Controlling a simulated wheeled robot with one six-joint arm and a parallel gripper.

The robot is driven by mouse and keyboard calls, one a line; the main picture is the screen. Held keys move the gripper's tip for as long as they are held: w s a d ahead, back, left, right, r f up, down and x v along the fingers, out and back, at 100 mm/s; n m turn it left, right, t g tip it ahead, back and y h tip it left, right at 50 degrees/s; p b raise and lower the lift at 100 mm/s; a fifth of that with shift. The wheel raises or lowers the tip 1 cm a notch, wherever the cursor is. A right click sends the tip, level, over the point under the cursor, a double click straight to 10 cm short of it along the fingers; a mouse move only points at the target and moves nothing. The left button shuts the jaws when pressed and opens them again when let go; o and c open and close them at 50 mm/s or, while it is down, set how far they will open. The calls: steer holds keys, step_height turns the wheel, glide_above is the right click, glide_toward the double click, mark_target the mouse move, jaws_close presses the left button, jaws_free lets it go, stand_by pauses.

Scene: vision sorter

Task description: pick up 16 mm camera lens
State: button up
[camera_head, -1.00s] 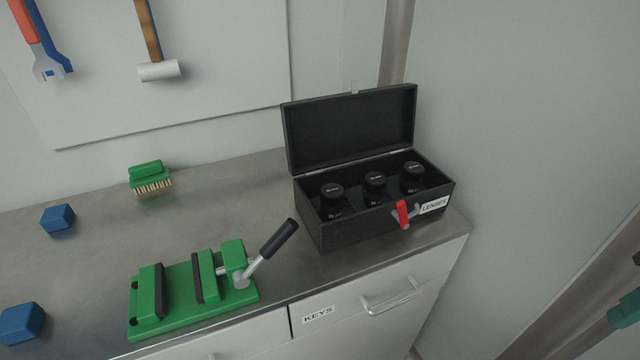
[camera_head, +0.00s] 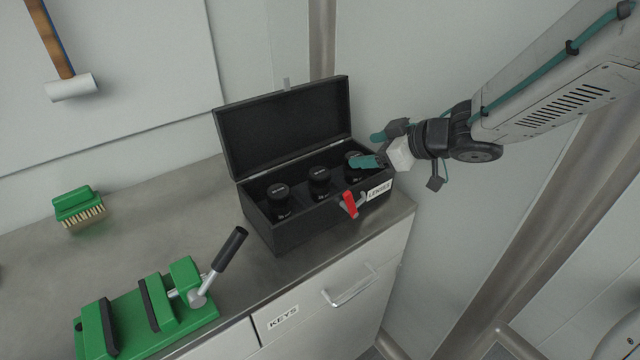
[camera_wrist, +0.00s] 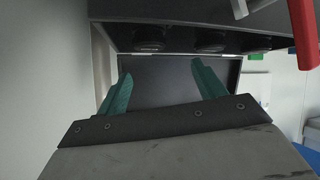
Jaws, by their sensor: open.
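Three black camera lenses stand in a row in an open black case (camera_head: 265,238): a left lens (camera_head: 279,196), a middle lens (camera_head: 319,178) and a right lens (camera_head: 353,159). Their markings are too small to read, so I cannot tell which is the 16 mm one. My gripper (camera_head: 374,148) is open, with teal fingers, at the case's right end. One finger overlaps the right lens in the picture; I cannot tell whether they touch. In the wrist view the open fingers (camera_wrist: 163,88) have nothing between them, and the dark lens undersides show near the top.
The case lid (camera_head: 285,125) stands open behind the lenses. A red latch (camera_head: 349,204) and a "LENSES" label are on the case front. A green vise (camera_head: 150,310) and a green brush (camera_head: 78,207) are on the bench to the left. A wall is close behind my gripper.

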mark_target(326, 173)
steer(key=s+a+g+y, duration=0.1)
steer(key=s+a+f+n+g, duration=0.1)
steer(key=s+a+f+g+y, duration=0.1)
steer(key=a, duration=0.1)
steer(key=shift+s+a+f+n+y, duration=0.1)
steer(key=shift+s+f+n+y, duration=0.1)
steer(key=shift+n+y, duration=0.15)
steer(key=shift+a+f, duration=0.2)
steer(key=shift+a, duration=0.15)
steer(key=x, duration=0.7)
steer(key=shift+a+r, duration=0.15)
steer(key=shift+r, duration=0.05)
steer(key=shift+c, duration=0.3)
steer(key=c, duration=1.1)
steer(key=shift+c, duration=0.2)
